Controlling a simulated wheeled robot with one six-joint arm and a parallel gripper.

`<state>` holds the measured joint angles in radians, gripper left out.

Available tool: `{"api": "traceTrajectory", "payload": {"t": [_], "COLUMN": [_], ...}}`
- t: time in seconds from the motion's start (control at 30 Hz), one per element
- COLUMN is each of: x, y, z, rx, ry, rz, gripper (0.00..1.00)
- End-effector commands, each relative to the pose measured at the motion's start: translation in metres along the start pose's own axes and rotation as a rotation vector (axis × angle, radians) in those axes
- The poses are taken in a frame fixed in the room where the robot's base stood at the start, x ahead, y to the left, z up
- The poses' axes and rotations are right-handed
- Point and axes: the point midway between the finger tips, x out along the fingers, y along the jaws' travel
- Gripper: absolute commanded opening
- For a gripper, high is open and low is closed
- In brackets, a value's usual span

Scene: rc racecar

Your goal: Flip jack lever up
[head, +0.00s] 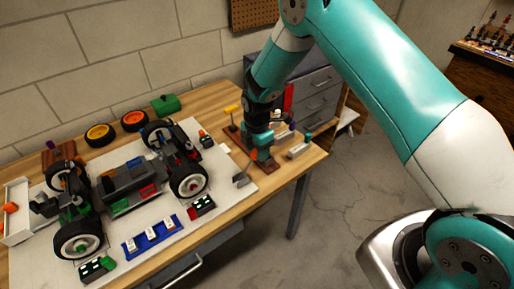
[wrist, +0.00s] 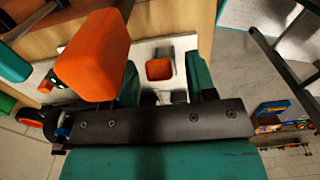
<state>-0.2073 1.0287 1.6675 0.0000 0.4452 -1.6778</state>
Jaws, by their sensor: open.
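My gripper (head: 262,156) points down at the right end of the bench, beside the white mat's right edge. In the wrist view its two teal fingers (wrist: 166,84) are apart. A small orange square piece (wrist: 160,69) shows in the gap between them, with no visible grip on it. A larger orange block (wrist: 92,56) is close to the camera, left of the fingers. A small grey lever-like part (head: 242,178) sits at the mat's right edge, just left of and below my gripper. I cannot tell for sure which part is the jack lever; my gripper hides part of this area.
An RC car chassis (head: 128,178) with black wheels stands on the white mat (head: 215,208). A blue tray (head: 151,238) lies in front of it. A grey drawer cabinet (head: 318,90) stands behind my arm.

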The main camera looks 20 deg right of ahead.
Motion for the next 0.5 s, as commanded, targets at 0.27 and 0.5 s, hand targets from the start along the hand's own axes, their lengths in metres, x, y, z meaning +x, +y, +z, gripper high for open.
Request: {"api": "traceTrajectory", "payload": {"t": [0.27,0.5], "x": [0.0027,0.0024], "y": [-0.0001,-0.0001], "z": [0.0000,0.0000], "rx": [0.000,0.000], "ry": [0.000,0.000], "rz": [0.000,0.000], "gripper": [0.51,0.03]}}
